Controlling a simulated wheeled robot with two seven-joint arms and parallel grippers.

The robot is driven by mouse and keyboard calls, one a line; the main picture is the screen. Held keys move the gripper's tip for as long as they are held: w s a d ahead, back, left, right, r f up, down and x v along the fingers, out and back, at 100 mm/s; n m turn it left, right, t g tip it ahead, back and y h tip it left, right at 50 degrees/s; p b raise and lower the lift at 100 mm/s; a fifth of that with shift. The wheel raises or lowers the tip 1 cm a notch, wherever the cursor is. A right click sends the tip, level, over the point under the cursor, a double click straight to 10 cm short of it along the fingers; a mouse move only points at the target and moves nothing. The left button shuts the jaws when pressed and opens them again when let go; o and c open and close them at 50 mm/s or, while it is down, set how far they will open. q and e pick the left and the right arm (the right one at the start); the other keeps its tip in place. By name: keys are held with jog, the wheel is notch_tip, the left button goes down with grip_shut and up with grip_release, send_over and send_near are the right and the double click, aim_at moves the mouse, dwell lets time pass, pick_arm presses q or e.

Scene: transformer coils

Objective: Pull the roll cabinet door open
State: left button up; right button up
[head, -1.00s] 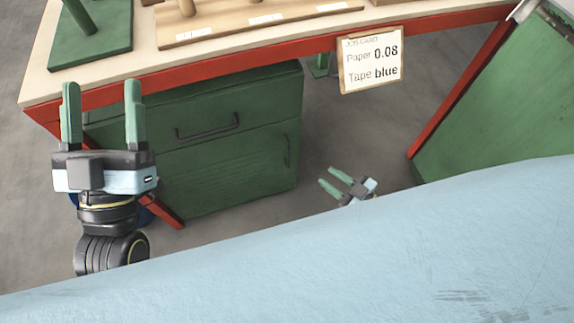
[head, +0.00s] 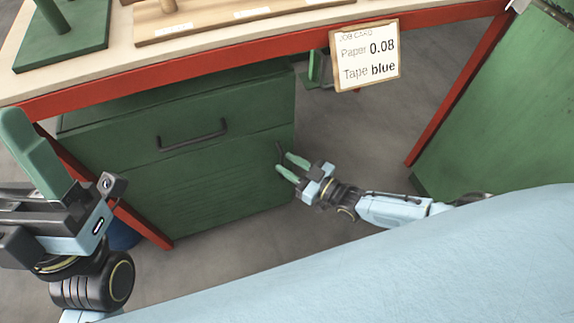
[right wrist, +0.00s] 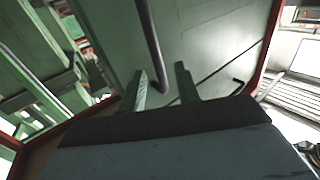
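The green roll cabinet (head: 215,185) stands under the bench with its lower door closed. The door's dark vertical handle (head: 279,151) is near its right edge; it also shows in the right wrist view (right wrist: 150,45). My right gripper (head: 284,163) is open at this handle. In the right wrist view my right gripper's fingertips (right wrist: 161,77) are apart and the handle's end lies in the gap between them; contact is unclear. My left gripper (head: 35,155) is at the far left, away from the cabinet; only one finger shows clearly.
A drawer with a horizontal handle (head: 193,134) is above the door. The bench's red frame (head: 240,65) runs overhead, with a job card (head: 364,55) hanging from it. A green panel (head: 500,110) stands at right. Floor between is clear.

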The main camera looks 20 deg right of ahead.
jog(key=shift+w+a, duration=0.35)
jog(key=shift+w, duration=0.15)
grip_shut()
